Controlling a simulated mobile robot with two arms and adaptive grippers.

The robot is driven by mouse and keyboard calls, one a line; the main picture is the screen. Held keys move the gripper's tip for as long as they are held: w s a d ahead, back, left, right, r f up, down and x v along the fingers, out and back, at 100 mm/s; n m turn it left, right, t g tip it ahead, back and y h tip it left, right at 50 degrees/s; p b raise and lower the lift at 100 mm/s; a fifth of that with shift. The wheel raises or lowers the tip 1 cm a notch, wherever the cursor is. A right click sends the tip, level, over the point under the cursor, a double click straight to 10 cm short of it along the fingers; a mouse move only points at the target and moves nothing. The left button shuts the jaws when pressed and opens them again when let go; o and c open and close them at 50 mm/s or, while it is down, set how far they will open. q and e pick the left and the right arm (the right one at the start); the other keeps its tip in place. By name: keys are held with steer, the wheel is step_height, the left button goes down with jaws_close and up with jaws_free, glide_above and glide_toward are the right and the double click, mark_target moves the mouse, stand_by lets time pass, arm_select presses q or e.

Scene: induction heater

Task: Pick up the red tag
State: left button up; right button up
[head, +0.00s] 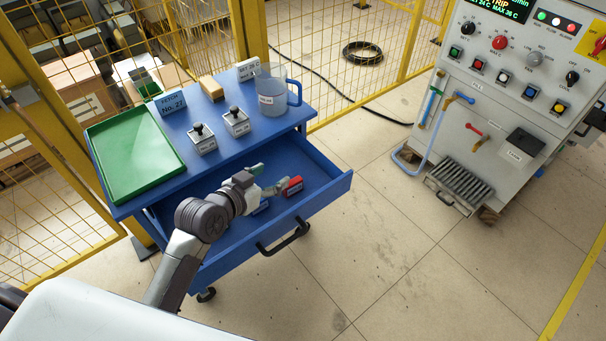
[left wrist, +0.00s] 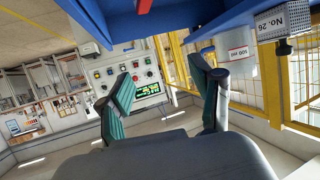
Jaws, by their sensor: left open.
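The red tag (head: 292,186) lies in the open blue drawer (head: 325,184), toward its right end. My left gripper (head: 270,181) is over the drawer just left of the red tag, with its fingers spread and nothing between them. In the left wrist view the open fingers (left wrist: 163,78) show with a gap between them. A red piece (left wrist: 144,5), likely the tag, is cut off at the top edge there. My right gripper is not in view.
The drawer's front and side walls surround the gripper. A control cabinet (head: 500,100) stands at the right, with clear floor between.

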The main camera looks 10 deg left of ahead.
arm_select(q)
step_height(320, 180, down, 3)
steer(key=b, duration=0.1)
glide_toward(290, 183)
steer(key=shift+w+d+f, duration=0.15)
steer(key=shift+w+f, duration=0.15)
steer(key=shift+w, duration=0.2)
steer(key=shift+w+d+f, duration=0.15)
steer(key=shift+w+f, duration=0.05)
steer(key=shift+w, duration=0.3)
steer(key=shift+w+d+f, duration=0.15)
steer(key=shift+w+f, duration=0.1)
steer(key=shift+w, duration=0.2)
steer(key=x, duration=0.4)
steer(key=shift+w+d+f, duration=0.1)
steer(key=shift+w, duration=0.25)
steer(key=shift+w+d+f, duration=0.15)
steer(key=shift+w, duration=0.2)
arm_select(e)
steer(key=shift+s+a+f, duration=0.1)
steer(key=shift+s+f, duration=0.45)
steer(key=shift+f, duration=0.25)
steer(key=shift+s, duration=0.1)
